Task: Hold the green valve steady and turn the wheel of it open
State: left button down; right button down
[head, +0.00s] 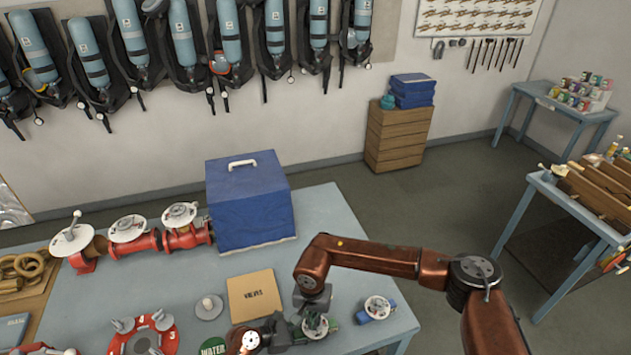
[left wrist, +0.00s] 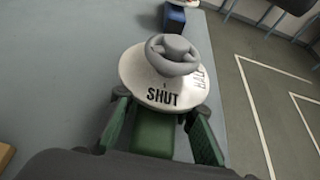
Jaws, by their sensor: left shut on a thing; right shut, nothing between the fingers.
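The green valve (head: 333,328) is at the front of the blue-grey table, partly hidden by my grippers. In the left wrist view its green body (left wrist: 152,132) is between the fingers of my left gripper (left wrist: 160,128). A grey wheel (left wrist: 173,54) sits on its white dial (left wrist: 142,75); the word SHUT faces the camera and another word is on the right side. My left gripper (head: 292,334) comes in low from the left in the head view. My right gripper (head: 312,299) is shut and empty, pointing down close above the wheel; contact cannot be told.
A blue valve (head: 378,308) stands just right of the green one. A cardboard box (head: 254,295) marked VALVES and a grey disc (head: 208,307) lie to the left. A large blue case (head: 250,200) and red valves (head: 187,236) stand behind. The table's right edge is close.

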dwell(0.3)
pick_arm(q)
jog(key=c, duration=1.5)
grip_release()
